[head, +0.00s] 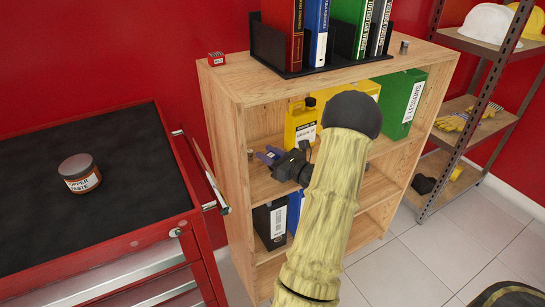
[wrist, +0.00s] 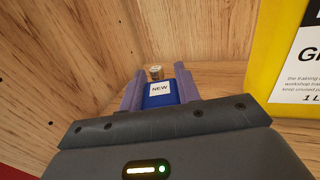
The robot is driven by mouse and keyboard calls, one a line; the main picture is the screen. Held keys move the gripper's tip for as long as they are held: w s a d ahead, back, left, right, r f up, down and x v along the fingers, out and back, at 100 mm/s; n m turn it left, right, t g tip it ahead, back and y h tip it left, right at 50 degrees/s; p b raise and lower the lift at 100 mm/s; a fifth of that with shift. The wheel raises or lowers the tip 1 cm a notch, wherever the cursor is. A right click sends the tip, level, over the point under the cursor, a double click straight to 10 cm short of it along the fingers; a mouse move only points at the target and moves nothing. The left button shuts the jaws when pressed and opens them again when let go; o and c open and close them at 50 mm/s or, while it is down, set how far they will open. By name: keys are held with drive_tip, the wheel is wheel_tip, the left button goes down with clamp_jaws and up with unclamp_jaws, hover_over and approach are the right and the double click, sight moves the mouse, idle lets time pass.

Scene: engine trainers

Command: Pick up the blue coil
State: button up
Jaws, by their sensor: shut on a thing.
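The blue coil (wrist: 160,97) with a white "NEW" label shows in the wrist view, between the two purplish fingers of my gripper (wrist: 160,92). The fingers are shut on its sides. In the head view my gripper (head: 268,156) is inside the wooden shelf unit, above the middle board at its left end. The coil is hard to make out there. I cannot tell whether it touches the board.
A yellow jug (head: 301,122) stands right of my gripper. The wooden shelf unit (head: 228,118) has a side wall close on the left. A small metallic cylinder (wrist: 155,72) shows just beyond the coil. Binders (head: 270,222) stand below. A red tool cabinet (head: 185,238) is at left.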

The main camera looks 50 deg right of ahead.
sight(267, 154)
wheel_tip(267, 154, up, 10)
drive_tip(key=shift+a+r+p, duration=0.1)
drive_tip(key=shift+a+p, duration=0.05)
drive_tip(key=shift+p, duration=1.05)
drive_tip(key=shift+w, duration=0.15)
